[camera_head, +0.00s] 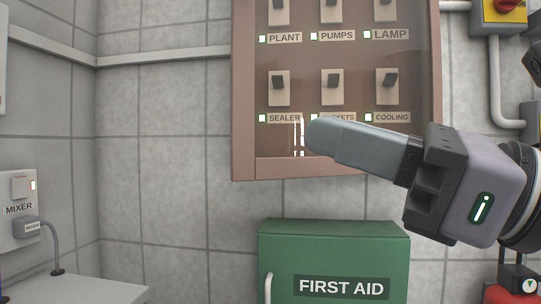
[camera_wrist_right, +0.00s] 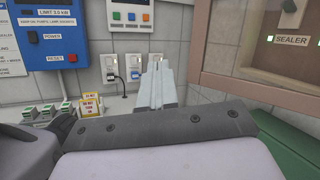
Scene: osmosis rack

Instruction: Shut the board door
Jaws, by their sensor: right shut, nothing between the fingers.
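The board (camera_head: 236,110) is a brown-framed box on the tiled wall, with rows of labelled switches inside. Its door (camera_head: 270,167) has a brown frame and a clear pane with pale reflections. The door lies over the switches, and I see no gap along its left or bottom edge. The board's lower corner also shows at the right of the right wrist view (camera_wrist_right: 240,72). My right gripper (camera_head: 318,132) is shut and empty, in front of the lower pane, partly covering a switch label. Whether it touches the door I cannot tell. My left gripper is not in view.
A green first aid box (camera_head: 335,250) hangs just below the board. A mixer socket (camera_head: 20,208) with a plugged cable is at far left. The right wrist view shows a blue panel (camera_wrist_right: 50,35) and wall sockets (camera_wrist_right: 130,68).

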